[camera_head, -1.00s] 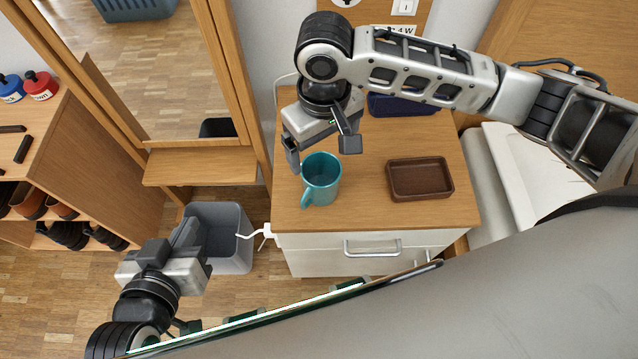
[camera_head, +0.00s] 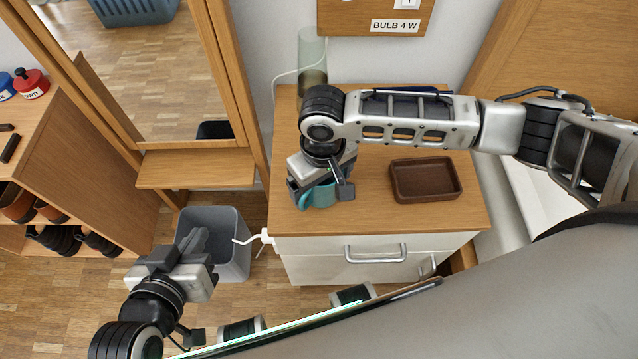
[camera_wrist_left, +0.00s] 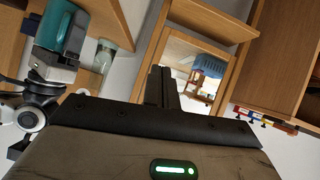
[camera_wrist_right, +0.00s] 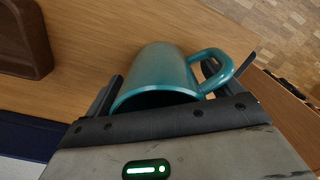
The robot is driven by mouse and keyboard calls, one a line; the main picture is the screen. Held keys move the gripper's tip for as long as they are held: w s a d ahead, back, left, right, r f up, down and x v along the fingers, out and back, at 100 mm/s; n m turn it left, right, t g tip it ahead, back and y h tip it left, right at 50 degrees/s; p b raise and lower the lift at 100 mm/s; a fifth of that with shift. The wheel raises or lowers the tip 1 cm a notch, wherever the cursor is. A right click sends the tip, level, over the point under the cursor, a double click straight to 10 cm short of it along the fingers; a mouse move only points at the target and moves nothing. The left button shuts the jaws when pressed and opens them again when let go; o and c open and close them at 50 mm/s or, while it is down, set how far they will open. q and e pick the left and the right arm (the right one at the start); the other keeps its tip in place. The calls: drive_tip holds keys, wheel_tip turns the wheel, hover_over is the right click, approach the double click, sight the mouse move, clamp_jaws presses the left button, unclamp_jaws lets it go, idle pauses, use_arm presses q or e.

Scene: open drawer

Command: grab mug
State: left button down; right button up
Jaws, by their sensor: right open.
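The teal mug (camera_head: 316,197) stands on the wooden top of the drawer cabinet (camera_head: 420,222), partly hidden under my right gripper (camera_head: 323,194). In the right wrist view my right gripper (camera_wrist_right: 160,85) is open, with one finger on each side of the mug (camera_wrist_right: 158,68). The handle is on the right there, beside the right finger; I cannot tell whether that finger passes through it. The mug also shows in the left wrist view (camera_wrist_left: 62,28). My left gripper (camera_head: 190,243) is away at the lower left, over the floor; its fingers (camera_wrist_left: 161,80) look together and empty.
A brown tray (camera_head: 425,197) lies on the cabinet top, right of the mug. A grey bin (camera_head: 236,262) is on the floor left of the cabinet. A mirror (camera_head: 150,70) and shoe shelf (camera_head: 80,180) are at the left.

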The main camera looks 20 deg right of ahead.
drive_tip(key=c, duration=1.2)
drive_tip(key=shift+c, duration=0.3)
drive_tip(key=shift+r, duration=0.15)
